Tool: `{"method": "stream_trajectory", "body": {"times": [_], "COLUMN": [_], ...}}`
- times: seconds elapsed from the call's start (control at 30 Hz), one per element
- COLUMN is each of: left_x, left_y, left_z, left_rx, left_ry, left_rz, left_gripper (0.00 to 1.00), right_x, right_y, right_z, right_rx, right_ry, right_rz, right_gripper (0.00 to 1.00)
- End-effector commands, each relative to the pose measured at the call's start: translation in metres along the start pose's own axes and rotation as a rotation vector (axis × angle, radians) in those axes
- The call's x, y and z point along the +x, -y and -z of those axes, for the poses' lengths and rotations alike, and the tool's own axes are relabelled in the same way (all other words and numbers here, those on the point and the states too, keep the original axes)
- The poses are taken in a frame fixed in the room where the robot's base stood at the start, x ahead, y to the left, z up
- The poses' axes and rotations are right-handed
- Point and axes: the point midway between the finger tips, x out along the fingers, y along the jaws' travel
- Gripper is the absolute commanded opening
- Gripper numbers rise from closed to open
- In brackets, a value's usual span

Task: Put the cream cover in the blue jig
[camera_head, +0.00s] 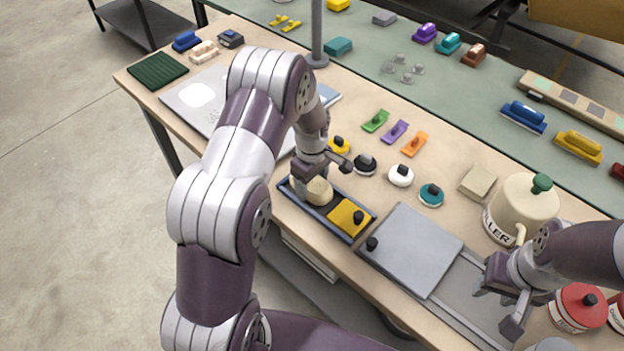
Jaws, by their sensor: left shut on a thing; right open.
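The cream cover (319,193) is a small rounded piece at the left end of a long dark blue tray (291,199), which looks like the blue jig. My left gripper (321,180) is directly over the cover, shut on it, with its fingers hiding part of the top. I cannot tell whether the cover rests on the tray floor or is held just above it. A yellow block with a black knob (349,217) lies in the right end of the tray. My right gripper (497,306) is open and empty over the grey plate area at the right.
A grey plate with a black knob (414,249) lies right of the tray. Yellow, black, white (401,175) and teal (431,194) knobbed pieces stand behind it. A cream canister (518,209) and red jar (578,308) are near my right arm.

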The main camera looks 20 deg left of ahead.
Motion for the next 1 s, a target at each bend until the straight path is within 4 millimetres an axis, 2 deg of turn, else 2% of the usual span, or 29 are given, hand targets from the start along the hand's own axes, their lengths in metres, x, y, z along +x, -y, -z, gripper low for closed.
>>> {"method": "stream_trajectory", "body": {"times": [0.27, 0.3, 0.33, 0.37, 0.67, 0.73, 0.83, 1.0], "left_x": [0.006, 0.006, 0.006, 0.006, 0.001, -0.010, -0.028, -0.076], "left_y": [0.000, 0.000, 0.000, 0.000, 0.000, -0.001, -0.001, -0.001], "left_z": [0.000, 0.000, 0.000, 0.000, 0.000, 0.000, 0.001, 0.001], "left_rx": [0.000, 0.000, 0.000, 0.000, 0.000, 0.000, 0.000, 0.000], "left_ry": [0.000, 0.000, 0.000, 0.000, 0.000, -0.001, -0.003, -0.003], "left_rz": [-0.001, 0.000, 0.000, 0.000, -0.001, -0.002, -0.006, -0.006], "left_gripper": [0.39, 0.84, 0.94, 0.97, 0.97, 0.97, 0.97, 0.97], "right_x": [0.003, 0.003, 0.003, 0.003, 0.000, -0.007, 0.002, 0.009], "right_y": [0.000, 0.000, 0.000, 0.000, 0.000, 0.000, 0.000, 0.000], "right_z": [0.000, 0.000, 0.000, 0.000, 0.000, 0.001, 0.000, -0.001], "right_rx": [0.000, 0.000, 0.000, 0.000, 0.000, 0.000, 0.000, 0.000], "right_ry": [0.000, 0.000, 0.000, 0.000, 0.000, 0.000, 0.000, 0.000], "right_rz": [0.000, 0.000, 0.000, 0.000, 0.000, 0.000, 0.000, 0.000], "right_gripper": [0.43, 0.43, 0.43, 0.43, 0.43, 0.43, 0.43, 0.43]}}
